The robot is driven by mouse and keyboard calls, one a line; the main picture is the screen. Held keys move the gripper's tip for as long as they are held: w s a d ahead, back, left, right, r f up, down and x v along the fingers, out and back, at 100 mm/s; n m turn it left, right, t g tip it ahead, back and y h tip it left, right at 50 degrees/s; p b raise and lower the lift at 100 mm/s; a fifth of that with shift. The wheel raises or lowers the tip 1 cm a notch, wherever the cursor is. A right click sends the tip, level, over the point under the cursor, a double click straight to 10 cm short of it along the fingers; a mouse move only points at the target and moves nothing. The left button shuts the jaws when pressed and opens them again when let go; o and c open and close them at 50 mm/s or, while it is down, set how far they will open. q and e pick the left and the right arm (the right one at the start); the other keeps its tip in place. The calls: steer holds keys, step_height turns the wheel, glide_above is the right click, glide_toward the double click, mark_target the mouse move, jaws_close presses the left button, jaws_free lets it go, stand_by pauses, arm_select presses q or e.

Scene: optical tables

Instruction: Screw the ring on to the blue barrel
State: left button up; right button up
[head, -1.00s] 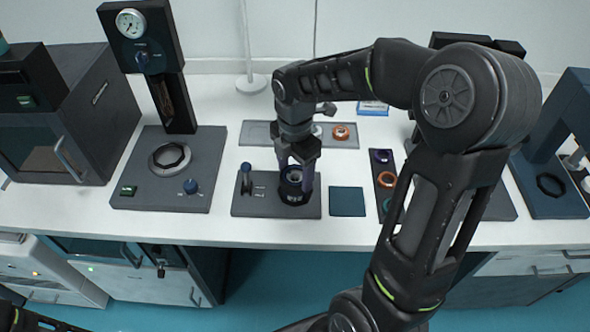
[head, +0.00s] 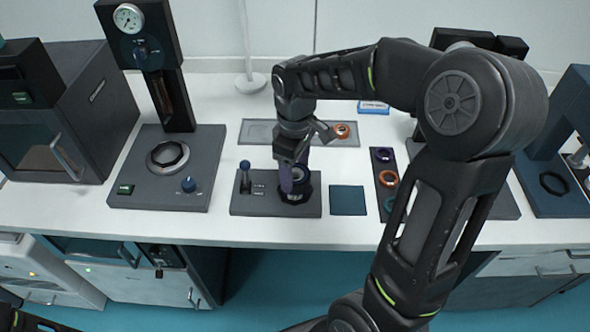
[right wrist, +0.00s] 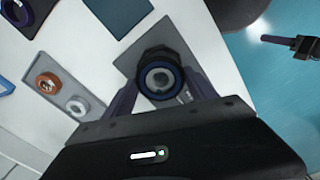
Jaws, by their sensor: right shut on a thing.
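My right gripper (head: 292,182) points down at the dark fixture (head: 240,206) on the white table. In the right wrist view its two purple fingers (right wrist: 162,92) are closed on either side of a dark blue ring (right wrist: 160,95). The ring sits at the top of the barrel, around a pale round centre. A black faceted collar shows just beyond it. The fingers hide much of the barrel, and I cannot tell how far the ring is seated. My left gripper, purple-tipped and dark (right wrist: 278,41), seems to show at the right of the wrist view; its jaws are unclear.
A lever with a blue knob (head: 245,165) stands left of the barrel. A teal pad (head: 347,201) and a dark rack (head: 379,170) with coloured rings lie to the right. A grey tray (head: 312,140) with an orange ring (head: 341,131) lies behind. The table's front edge is close.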

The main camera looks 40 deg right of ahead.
steer(key=m, duration=0.3)
steer(key=shift+m, duration=0.4)
steer(key=o, duration=1.8)
steer(key=shift+c, duration=0.9)
